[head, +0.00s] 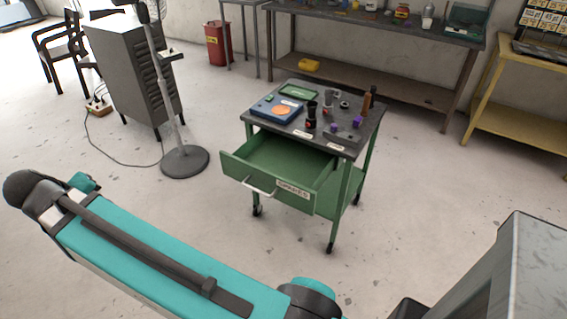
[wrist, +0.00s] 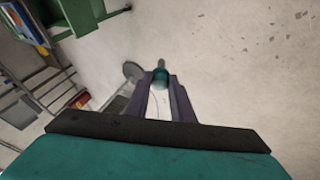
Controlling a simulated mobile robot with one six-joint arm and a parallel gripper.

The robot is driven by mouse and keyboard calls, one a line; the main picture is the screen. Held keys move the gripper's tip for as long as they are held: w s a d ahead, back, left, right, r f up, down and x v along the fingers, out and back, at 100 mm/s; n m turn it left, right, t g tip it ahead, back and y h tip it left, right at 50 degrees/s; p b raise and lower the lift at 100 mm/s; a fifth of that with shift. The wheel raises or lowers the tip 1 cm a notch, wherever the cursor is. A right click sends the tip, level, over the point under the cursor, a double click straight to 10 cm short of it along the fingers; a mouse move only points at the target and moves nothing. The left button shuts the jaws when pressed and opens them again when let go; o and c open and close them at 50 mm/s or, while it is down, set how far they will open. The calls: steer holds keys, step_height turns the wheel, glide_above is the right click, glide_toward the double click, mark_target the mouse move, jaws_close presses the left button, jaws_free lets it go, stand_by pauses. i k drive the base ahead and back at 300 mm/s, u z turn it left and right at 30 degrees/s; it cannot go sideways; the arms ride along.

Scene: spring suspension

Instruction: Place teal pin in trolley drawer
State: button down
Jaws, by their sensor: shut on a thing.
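The teal pin (wrist: 160,76), with a grey end, is between the fingertips of my gripper (wrist: 160,84) in the wrist view. The gripper is shut on it and holds it over the floor, away from the trolley. The green trolley (head: 345,200) stands mid-picture in the head view. Its drawer (head: 307,192) is pulled out toward the front left, and the visible part of its inside is empty. Part of the green trolley also shows at the top left of the wrist view (wrist: 88,14). The pin and my gripper's fingers cannot be made out in the head view.
The trolley's top holds a blue case (head: 276,109), a green tray (head: 299,92), dark cylinders and small purple parts. A pedestal fan (head: 185,160) and grey cabinet (head: 130,70) stand left. A workbench (head: 370,75) is behind. Floor around the drawer is clear.

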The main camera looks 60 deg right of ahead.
mark_target(272, 158)
steer(key=u, duration=0.05)
steer(key=i, duration=0.9)
steer(key=z, duration=0.05)
